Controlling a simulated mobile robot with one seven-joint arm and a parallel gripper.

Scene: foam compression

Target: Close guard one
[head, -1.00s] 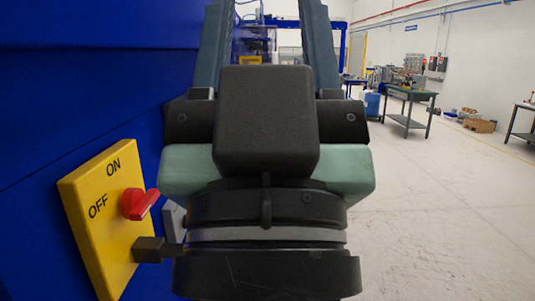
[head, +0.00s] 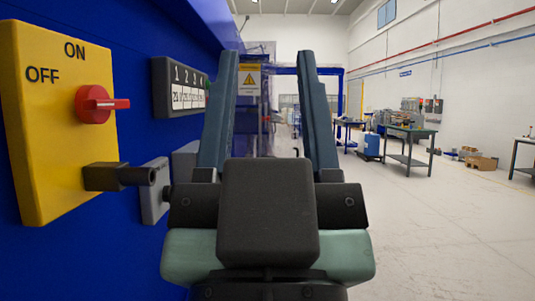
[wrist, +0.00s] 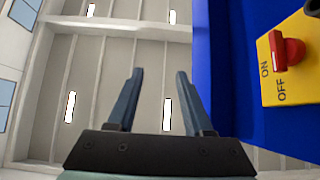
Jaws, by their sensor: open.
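My gripper (head: 266,62) is open and empty, with its two long blue-grey fingers pointing ahead along the blue machine wall. In the wrist view my gripper (wrist: 159,74) also shows wide apart fingers with nothing between them. No part is clearly recognisable as guard one. A blue framed structure (head: 318,71) with a yellow warning sign (head: 249,78) stands ahead, partly behind the fingers; I cannot tell whether it is a guard.
A yellow switch panel (head: 45,140) with a red knob (head: 97,104) is on the blue wall (head: 135,60) at left. A numbered panel (head: 178,88) is beyond it. Work tables (head: 410,133) stand at right.

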